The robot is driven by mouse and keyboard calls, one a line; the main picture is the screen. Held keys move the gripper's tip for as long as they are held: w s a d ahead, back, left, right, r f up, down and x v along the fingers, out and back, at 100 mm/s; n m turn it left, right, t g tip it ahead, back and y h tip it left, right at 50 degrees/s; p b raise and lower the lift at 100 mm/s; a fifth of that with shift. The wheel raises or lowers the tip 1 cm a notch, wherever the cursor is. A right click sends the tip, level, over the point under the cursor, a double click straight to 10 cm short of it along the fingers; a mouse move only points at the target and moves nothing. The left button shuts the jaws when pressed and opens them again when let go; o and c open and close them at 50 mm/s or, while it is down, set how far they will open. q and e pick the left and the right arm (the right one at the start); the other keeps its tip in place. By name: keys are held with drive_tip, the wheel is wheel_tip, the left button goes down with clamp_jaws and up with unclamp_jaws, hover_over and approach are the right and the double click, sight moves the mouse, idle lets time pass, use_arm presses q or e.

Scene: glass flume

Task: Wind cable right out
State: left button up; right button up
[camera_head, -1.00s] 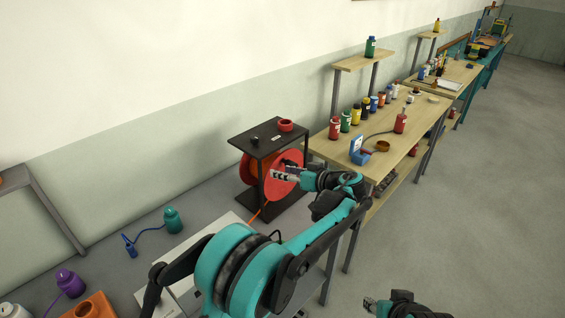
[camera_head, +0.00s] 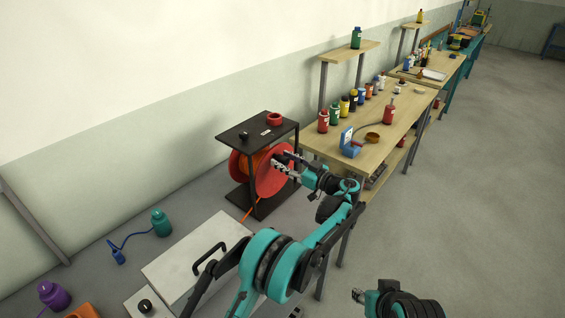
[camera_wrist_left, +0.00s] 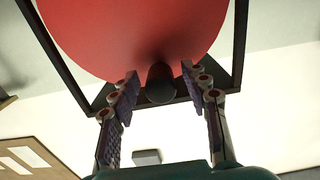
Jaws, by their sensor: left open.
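My left gripper (camera_head: 282,163) is at the reel's right face. In the wrist view its two open fingers (camera_wrist_left: 160,95) are on either side of the knob, with gaps showing. My right gripper (camera_head: 358,296) is at the bottom of the head view, away from the bench; its jaws are too small to read.
A pale box with a black handle (camera_head: 205,262) stands in front of the reel. A wooden bench (camera_head: 385,125) with several small bottles stands on the right.

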use_arm(q)
drive_tip(key=shift+w+a, duration=0.15)
drive_tip(key=shift+a, duration=0.15)
clamp_jaws()
